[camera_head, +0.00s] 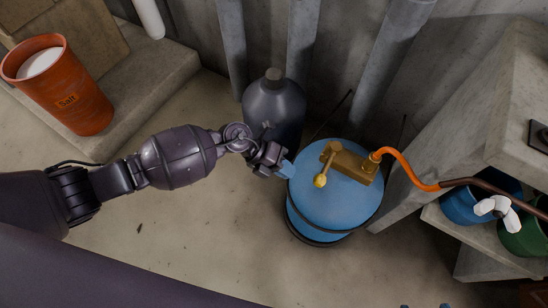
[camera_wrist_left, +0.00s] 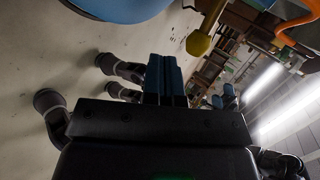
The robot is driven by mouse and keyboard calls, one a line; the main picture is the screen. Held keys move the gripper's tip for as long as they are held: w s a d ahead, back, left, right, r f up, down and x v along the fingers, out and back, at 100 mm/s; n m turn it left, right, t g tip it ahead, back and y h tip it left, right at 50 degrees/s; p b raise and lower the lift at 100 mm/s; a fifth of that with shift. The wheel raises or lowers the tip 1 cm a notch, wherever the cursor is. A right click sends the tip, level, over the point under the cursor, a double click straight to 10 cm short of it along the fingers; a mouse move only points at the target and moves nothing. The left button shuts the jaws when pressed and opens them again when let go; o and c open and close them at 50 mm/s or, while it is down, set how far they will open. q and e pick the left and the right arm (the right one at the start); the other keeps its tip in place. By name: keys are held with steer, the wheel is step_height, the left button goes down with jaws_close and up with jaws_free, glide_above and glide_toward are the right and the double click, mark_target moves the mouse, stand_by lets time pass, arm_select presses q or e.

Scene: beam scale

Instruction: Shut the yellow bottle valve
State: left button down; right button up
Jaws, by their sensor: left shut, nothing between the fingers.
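The yellow bottle valve (camera_head: 352,163) sits on top of the blue bottle (camera_head: 325,205). Its lever (camera_head: 327,160) ends in a round yellow knob (camera_head: 320,181) on the side toward me. In the left wrist view the knob (camera_wrist_left: 199,44) shows above and right of my fingertips, and the bottle's blue edge (camera_wrist_left: 120,8) is at the top. My left gripper (camera_head: 286,170) is shut and empty at the left rim of the bottle, apart from the knob; its blue fingers (camera_wrist_left: 163,75) are together. My right gripper (camera_head: 425,306) shows only as two separated blue tips at the bottom edge.
A dark grey bottle (camera_head: 273,105) stands just behind my left gripper. An orange hose (camera_head: 405,168) runs from the valve to the right. A concrete shelf (camera_head: 490,95) with containers stands at right, and an orange salt bucket (camera_head: 65,90) at left. The floor in front is clear.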

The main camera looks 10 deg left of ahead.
arm_select(q)
steer(key=d, duration=0.4)
steer(key=shift+s+d+r, duration=0.1)
steer(key=shift+d+r, duration=0.05)
steer(key=shift+d, duration=0.15)
arm_select(e)
steer(key=shift+s+f, duration=0.15)
steer(key=shift+f, duration=0.1)
steer(key=shift+r, duration=0.1)
arm_select(q)
steer(key=a+f+p+v, duration=0.1)
steer(key=p+v, duration=0.3)
steer(key=v, duration=0.8)
steer(key=shift+s+a+f+n+t, duration=0.25)
steer(key=shift+s+n+t, duration=0.05)
steer(key=shift+s, duration=0.15)
arm_select(e)
steer(key=shift+s+a+m+g, duration=0.15)
steer(key=shift+s+m+g, duration=0.3)
steer(key=shift+s, duration=0.45)
